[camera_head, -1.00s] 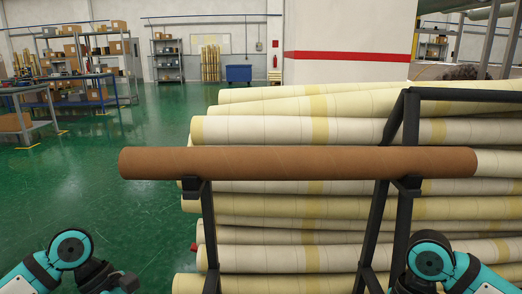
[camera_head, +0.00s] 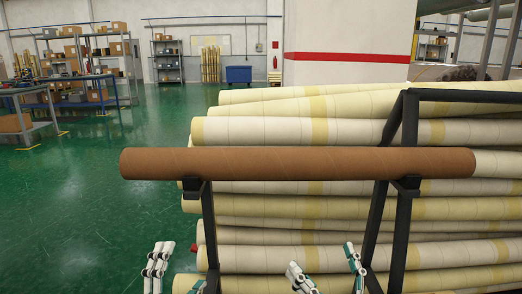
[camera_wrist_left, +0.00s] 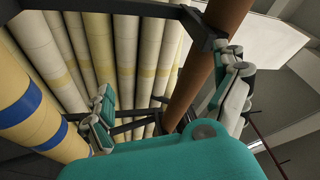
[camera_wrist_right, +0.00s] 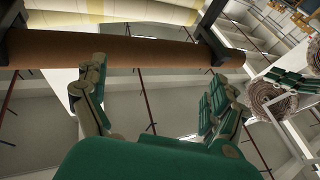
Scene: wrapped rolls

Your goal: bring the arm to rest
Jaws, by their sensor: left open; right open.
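A long brown roll (camera_head: 300,163) lies level across the two arms of a black stand (camera_head: 402,225). It also shows in the left wrist view (camera_wrist_left: 203,60) and the right wrist view (camera_wrist_right: 120,52). My left gripper (camera_head: 177,274) is open and empty at the bottom of the head view, below the roll's left part. My right gripper (camera_head: 328,270) is open and empty at the bottom, below the roll's middle and right part. Both grippers are apart from the roll. The lower parts of both are cut off by the head view's edge.
Several cream wrapped rolls (camera_head: 330,207) are stacked behind the stand. Green floor (camera_head: 90,205) is clear at the left. Shelves with boxes (camera_head: 88,48) and a blue bin (camera_head: 239,74) stand far back. A white wall with a red stripe (camera_head: 350,56) rises behind the stack.

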